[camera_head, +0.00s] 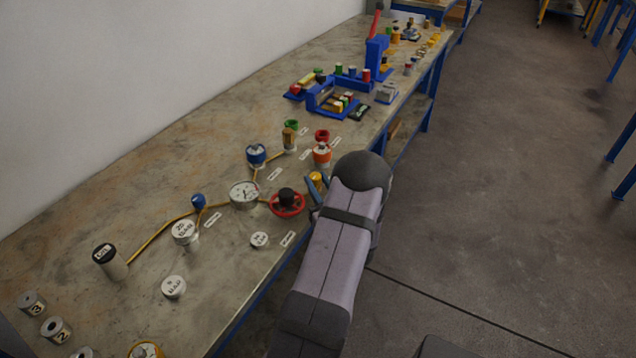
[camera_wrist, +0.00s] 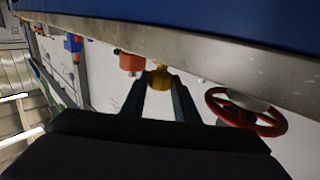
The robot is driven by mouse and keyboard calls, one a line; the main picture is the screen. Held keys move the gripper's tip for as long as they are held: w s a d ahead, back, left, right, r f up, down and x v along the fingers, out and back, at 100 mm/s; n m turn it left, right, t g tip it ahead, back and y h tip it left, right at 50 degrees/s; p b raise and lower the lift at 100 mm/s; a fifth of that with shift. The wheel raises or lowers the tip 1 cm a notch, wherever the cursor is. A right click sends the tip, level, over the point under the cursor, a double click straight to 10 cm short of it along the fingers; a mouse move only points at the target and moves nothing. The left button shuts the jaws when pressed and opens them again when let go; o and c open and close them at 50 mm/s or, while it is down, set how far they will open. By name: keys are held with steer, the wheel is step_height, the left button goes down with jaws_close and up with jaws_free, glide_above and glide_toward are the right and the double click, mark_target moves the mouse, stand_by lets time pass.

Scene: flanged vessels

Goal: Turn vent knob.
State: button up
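A small brass-yellow knob (camera_head: 315,178) stands near the front edge of the bench, between the red handwheel and the orange-banded vessel. It also shows in the wrist view (camera_wrist: 162,80). Its label is too small to read, so I cannot confirm that it is the vent knob. My gripper (camera_head: 316,188) is at this knob, coming from the front edge. In the wrist view its two dark fingers (camera_wrist: 160,86) stand apart, with the knob at their tips. I cannot tell whether they touch it. The knob's lower part is hidden in the head view.
A red handwheel (camera_head: 288,204) is close on the left, and an orange-banded vessel (camera_head: 322,154) close behind. A dial gauge (camera_head: 244,194), a blue-topped vessel (camera_head: 256,155) and yellow pipes lie farther in. The floor in front is clear.

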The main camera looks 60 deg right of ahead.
steer(key=shift+c, duration=1.1)
steer(key=shift+w+a+m+g+h, duration=0.1)
steer(key=shift+m+g+h, duration=0.2)
steer(key=shift+h, duration=0.1)
steer(key=shift+m+g+h, duration=0.5)
steer(key=shift+h, duration=0.1)
steer(key=o, duration=1.1)
steer(key=shift+c, duration=0.2)
